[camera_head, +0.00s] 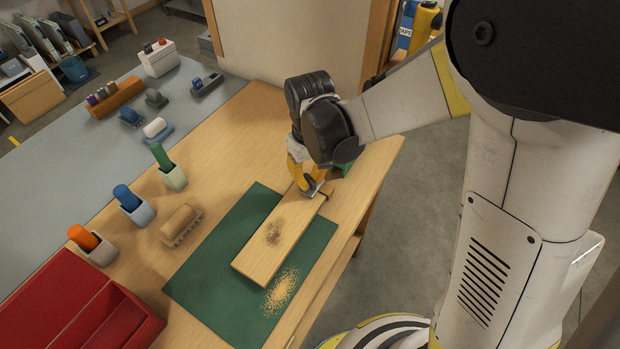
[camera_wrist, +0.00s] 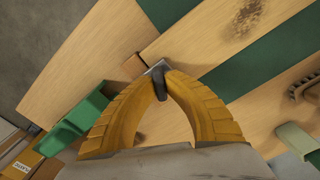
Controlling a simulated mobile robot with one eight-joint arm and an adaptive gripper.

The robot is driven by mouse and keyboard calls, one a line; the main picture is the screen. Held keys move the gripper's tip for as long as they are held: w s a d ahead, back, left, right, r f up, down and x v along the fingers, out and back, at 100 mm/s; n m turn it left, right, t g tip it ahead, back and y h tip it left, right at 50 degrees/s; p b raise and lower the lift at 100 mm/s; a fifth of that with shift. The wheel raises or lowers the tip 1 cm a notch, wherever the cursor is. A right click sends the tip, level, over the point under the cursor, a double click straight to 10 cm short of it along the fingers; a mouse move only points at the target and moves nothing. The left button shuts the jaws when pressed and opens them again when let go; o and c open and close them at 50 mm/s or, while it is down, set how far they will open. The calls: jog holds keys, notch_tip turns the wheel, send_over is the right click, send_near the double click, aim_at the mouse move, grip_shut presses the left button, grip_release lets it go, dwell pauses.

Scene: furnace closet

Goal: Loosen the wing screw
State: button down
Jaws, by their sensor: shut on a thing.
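My gripper (camera_head: 311,187) is at the far end of a light wooden board (camera_head: 258,250), low over the bench. In the wrist view its yellow fingers (camera_wrist: 159,84) are closed at the tips on a small dark metal piece, which I take as the wing screw (camera_wrist: 159,86). A small silver metal part shows just at the tips. Most of the screw is hidden by the fingers, and how far it is turned cannot be seen. The board has a dark speckled patch and lies on a green mat (camera_head: 200,277). A small brown block (camera_wrist: 133,66) touches the board's end.
Sawdust (camera_head: 281,291) lies beside the board. A brush (camera_head: 181,226), orange, blue and green-handled tools in holders, and a red tray (camera_head: 60,315) stand at left. A green bin (camera_wrist: 85,120) is close to my gripper. The bench's right edge is near.

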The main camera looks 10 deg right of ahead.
aim_at(310, 179)
jog(key=shift+n, duration=1.2)
jog(key=c, duration=1.4)
grip_release()
jog(key=shift+c, duration=0.2)
jog(key=shift+r, duration=0.1)
notch_tip(310, 179, up, 7)
jog(key=p, duration=0.5)
